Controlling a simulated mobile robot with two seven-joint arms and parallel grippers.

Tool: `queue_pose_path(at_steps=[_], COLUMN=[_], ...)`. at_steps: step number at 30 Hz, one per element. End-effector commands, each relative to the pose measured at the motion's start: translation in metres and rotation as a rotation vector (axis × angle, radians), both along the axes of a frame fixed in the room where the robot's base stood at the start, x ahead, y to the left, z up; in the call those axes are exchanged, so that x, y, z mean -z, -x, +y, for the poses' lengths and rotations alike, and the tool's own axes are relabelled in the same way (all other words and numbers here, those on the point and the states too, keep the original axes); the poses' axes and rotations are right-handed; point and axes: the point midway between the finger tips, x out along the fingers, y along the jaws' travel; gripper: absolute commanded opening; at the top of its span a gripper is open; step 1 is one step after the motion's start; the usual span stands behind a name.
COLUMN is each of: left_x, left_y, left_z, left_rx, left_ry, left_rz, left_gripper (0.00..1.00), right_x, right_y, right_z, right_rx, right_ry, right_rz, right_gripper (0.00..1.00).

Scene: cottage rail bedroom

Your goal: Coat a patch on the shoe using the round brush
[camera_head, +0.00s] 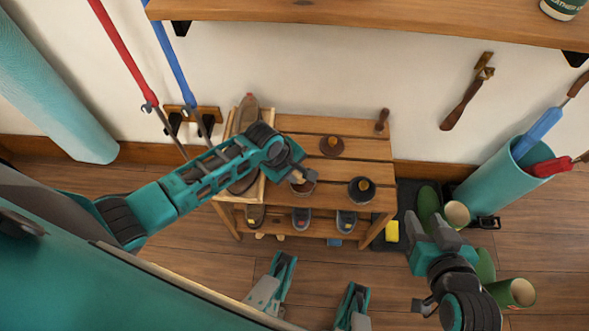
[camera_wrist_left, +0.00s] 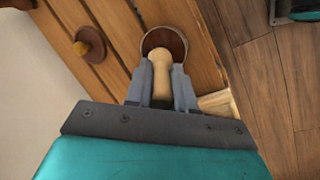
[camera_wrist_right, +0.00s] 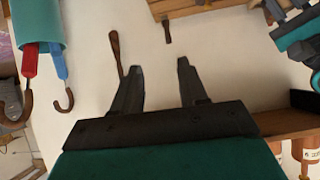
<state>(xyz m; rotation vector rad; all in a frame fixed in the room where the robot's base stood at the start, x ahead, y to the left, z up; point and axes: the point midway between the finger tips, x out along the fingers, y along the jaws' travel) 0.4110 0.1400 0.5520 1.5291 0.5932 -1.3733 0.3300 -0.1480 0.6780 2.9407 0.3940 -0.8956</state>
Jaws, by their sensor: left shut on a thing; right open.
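The brown shoe (camera_head: 248,112) lies in a shallow wooden tray (camera_head: 223,187) on the left of a slatted bench; my left arm hides part of it. My left gripper (camera_head: 297,176) is right of the shoe. In the left wrist view, its fingers (camera_wrist_left: 162,88) are shut on the pale wooden handle of the round brush (camera_wrist_left: 161,60). The brush head is not visible, and contact cannot be told. My right gripper (camera_head: 434,222) is open and empty.
A dark open tin (camera_head: 361,190) and a brown knobbed piece (camera_head: 332,146) stand on the bench (camera_head: 300,124). Shoes sit on its lower shelf. Green boots (camera_head: 428,202) and a teal umbrella bin (camera_head: 495,178) are right. A shelf (camera_head: 370,22) overhangs the back.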

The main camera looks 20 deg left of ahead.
Motion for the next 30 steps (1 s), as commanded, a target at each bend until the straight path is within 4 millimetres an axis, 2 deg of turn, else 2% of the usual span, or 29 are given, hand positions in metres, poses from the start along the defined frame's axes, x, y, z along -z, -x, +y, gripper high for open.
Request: queue_pose_path(at_steps=[3,10,24,30], left_x=[-0.001,-0.023,-0.061,-0.070], left_y=[0.002,0.002,0.001,0.001], left_z=[0.000,0.000,0.000,0.000], left_rx=[0.000,0.000,0.001,-0.001], left_ry=[-0.002,0.000,0.000,-0.001], left_rz=[0.007,0.005,0.002,0.003], left_gripper=[0.00,0.00,0.00,0.00], right_x=[-0.003,-0.026,-0.040,-0.046], right_y=[0.000,-0.001,0.013,0.014], right_z=[0.000,-0.003,-0.024,-0.031], right_rx=[-0.001,0.005,0.031,0.042], right_ry=[0.001,0.007,0.050,0.062], right_rz=[0.000,-0.014,0.007,0.001], right_gripper=[0.43,0.43,0.43,0.43])
